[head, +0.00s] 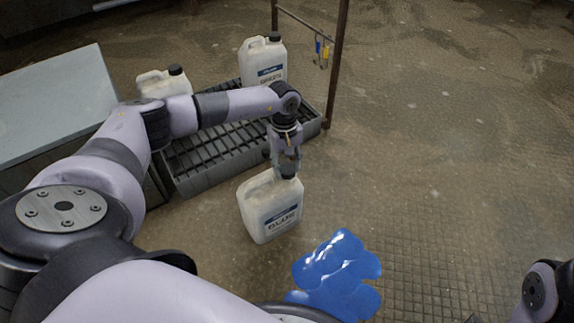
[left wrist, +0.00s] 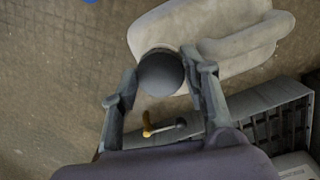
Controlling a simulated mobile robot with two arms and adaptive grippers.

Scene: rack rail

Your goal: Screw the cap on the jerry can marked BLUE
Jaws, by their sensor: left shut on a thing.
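The jerry can marked BLUE (head: 262,212) is white and stands upright on the floor in front of the rack. Its body and handle also show in the left wrist view (left wrist: 235,35). My left gripper (head: 285,163) points down over the can's top. Its fingers are shut on a dark round cap (left wrist: 161,73) at the can's neck, which also shows in the head view (head: 288,172). The threads are hidden, so I cannot tell how far the cap is seated. My right gripper is not in view.
A low slatted rack (head: 215,150) behind holds a white can with a dark cap (head: 263,62) and another white can (head: 163,84), partly behind my arm. A blue puddle (head: 337,275) lies front right. The floor at right is clear.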

